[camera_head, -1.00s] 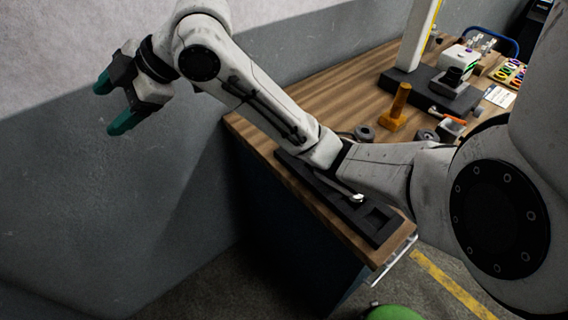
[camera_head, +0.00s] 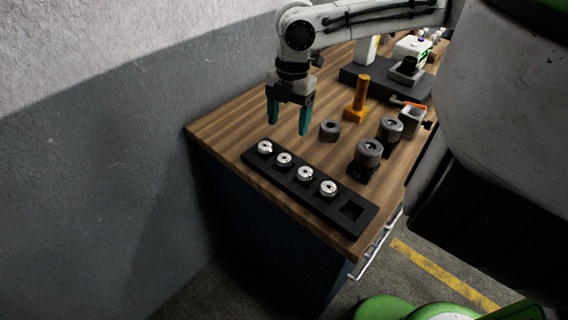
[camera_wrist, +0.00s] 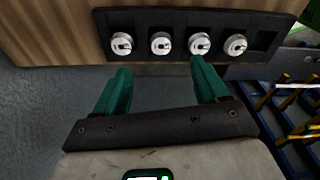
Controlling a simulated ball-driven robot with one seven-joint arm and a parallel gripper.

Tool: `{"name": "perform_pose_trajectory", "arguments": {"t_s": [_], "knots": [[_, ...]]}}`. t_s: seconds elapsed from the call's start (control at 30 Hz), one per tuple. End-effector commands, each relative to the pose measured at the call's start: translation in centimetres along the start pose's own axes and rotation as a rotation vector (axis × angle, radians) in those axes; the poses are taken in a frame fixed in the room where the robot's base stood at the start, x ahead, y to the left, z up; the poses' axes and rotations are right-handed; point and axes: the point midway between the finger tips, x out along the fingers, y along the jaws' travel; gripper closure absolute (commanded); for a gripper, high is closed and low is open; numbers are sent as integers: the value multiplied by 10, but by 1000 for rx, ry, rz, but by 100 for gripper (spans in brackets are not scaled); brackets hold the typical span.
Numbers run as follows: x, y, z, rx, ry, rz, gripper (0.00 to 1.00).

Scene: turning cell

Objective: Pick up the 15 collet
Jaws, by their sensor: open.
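Several silver collets sit in a row in a long black rack (camera_head: 368,213) near the table's front edge. From the left they are the first collet (camera_head: 265,147), a second collet (camera_head: 284,159), a third collet (camera_head: 305,174) and the last collet (camera_head: 328,188). The socket at the right end is empty. I cannot read any size marks, so I cannot tell which is the 15. My gripper (camera_head: 288,124) points down above the table, behind the rack's left part, open and empty. In the wrist view its green fingers (camera_wrist: 160,70) are apart, below the collet row.
Dark round holders (camera_head: 368,152) and a grey ring (camera_head: 330,130) stand behind the rack. An orange post (camera_head: 360,98) stands farther back, before a dark-based device (camera_head: 372,85). A grey wall is on the left. In the wrist view, blue and yellow racking (camera_wrist: 290,118) lies at right.

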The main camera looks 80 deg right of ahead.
Motion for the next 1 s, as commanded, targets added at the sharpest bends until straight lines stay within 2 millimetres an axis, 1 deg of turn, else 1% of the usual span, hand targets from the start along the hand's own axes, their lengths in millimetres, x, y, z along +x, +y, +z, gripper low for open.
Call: {"name": "perform_pose_trajectory", "arguments": {"t_s": [0.03,0.2,0.3,0.47,0.57,0.67,0.8,0.9,1.0], "knots": [[8,-2,0,2,1,-4,27],[34,-1,0,2,3,-3,27],[45,-1,-1,1,1,-2,27],[53,0,-1,-1,1,-1,27],[64,-1,-4,-1,2,-1,27],[80,-1,-6,-1,2,-3,27],[97,-1,-6,2,1,0,27],[102,-1,-6,2,1,0,27],[103,-1,-6,2,0,0,27]]}}
